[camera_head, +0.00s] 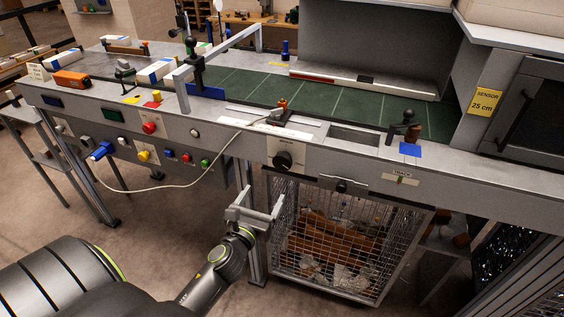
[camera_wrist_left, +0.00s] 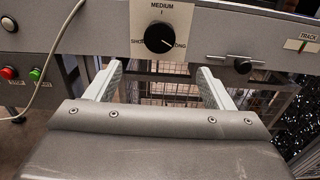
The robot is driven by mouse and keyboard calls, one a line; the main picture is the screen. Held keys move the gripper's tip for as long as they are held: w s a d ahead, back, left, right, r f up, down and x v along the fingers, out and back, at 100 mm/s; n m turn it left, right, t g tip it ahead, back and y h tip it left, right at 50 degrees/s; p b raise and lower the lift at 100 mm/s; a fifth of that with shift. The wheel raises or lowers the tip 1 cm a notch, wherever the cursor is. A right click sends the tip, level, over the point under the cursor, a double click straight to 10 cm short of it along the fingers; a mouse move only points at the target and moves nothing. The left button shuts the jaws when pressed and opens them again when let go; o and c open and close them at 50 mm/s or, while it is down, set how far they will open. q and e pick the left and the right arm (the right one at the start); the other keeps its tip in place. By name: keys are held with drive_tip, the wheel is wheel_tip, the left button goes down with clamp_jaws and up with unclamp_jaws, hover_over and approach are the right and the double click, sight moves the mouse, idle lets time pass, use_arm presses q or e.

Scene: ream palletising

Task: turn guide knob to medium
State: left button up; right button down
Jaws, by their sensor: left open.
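The guide knob (camera_head: 283,160) is a round black dial on a pale plate on the front of the grey bench. In the left wrist view the knob (camera_wrist_left: 160,37) has MEDIUM printed above it, SHORT at its left and LONG at its right. Its white mark points right and slightly down, on the LONG side. My left gripper (camera_head: 257,207) is open and empty, below and in front of the knob, apart from it. In the left wrist view its two fingers (camera_wrist_left: 160,72) stand either side below the knob. My right gripper is not in view.
A smaller black knob (camera_head: 342,186) and a TRACK slider (camera_head: 401,179) lie to the right. A white cable (camera_head: 170,186) loops at the left.

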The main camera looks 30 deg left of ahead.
sight(281, 164)
use_arm(q)
drive_tip(key=x, duration=1.5)
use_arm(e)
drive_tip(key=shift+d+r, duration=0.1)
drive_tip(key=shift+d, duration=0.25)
use_arm(q)
drive_tip(key=c, duration=1)
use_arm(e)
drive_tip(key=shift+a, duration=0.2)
